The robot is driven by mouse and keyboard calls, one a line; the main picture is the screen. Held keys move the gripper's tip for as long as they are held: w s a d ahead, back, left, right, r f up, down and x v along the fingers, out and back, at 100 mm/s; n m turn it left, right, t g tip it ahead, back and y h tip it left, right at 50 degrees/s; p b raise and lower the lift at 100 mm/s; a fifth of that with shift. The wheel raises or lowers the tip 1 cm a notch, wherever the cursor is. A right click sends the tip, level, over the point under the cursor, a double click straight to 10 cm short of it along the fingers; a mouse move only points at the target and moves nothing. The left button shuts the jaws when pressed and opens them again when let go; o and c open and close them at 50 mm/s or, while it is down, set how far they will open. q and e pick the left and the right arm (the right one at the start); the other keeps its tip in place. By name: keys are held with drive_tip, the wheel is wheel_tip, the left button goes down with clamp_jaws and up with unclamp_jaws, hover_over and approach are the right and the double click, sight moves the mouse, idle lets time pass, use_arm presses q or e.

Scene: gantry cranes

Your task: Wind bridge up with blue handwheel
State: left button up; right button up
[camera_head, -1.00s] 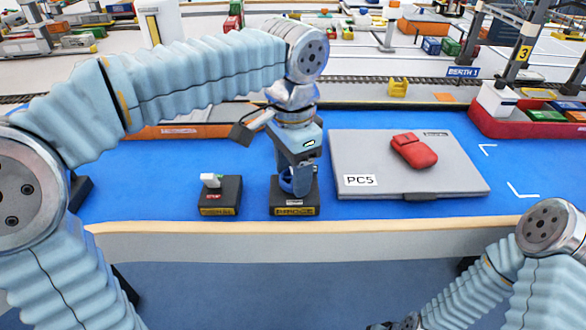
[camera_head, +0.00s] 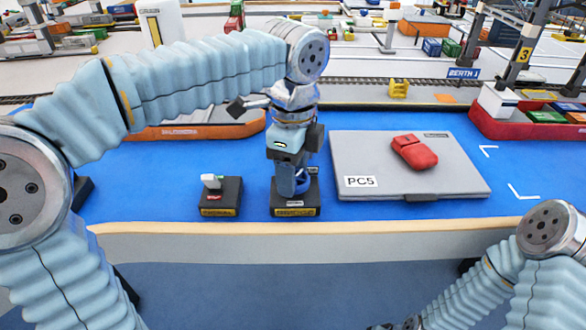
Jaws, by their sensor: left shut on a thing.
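The blue handwheel (camera_head: 303,181) stands on a small dark base (camera_head: 295,211) with a yellow label at its front, near the table's front edge. My left gripper (camera_head: 292,187) comes down over it from above and is shut on it, hiding much of the wheel. My right arm shows at the lower right, away from the handwheel, and its gripper is out of the picture. Crane legs (camera_head: 518,57) with a yellow 3 plate stand at the far right; I cannot tell which part of the cranes is the bridge.
A dark box with a white switch (camera_head: 211,181) stands just left of the handwheel base. A grey laptop-like case (camera_head: 460,181) marked PC5, with a red pouch (camera_head: 414,152) on it, lies to the right. A red ship (camera_head: 490,125) and an orange barge (camera_head: 190,132) are behind.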

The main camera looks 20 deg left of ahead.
use_arm(q)
drive_tip(key=shift+m, duration=0.6)
drive_tip(key=o, duration=1.1)
drive_tip(key=shift+c, duration=0.2)
wheel_tip(320, 180, up, 14)
drive_tip(key=shift+f, duration=0.1)
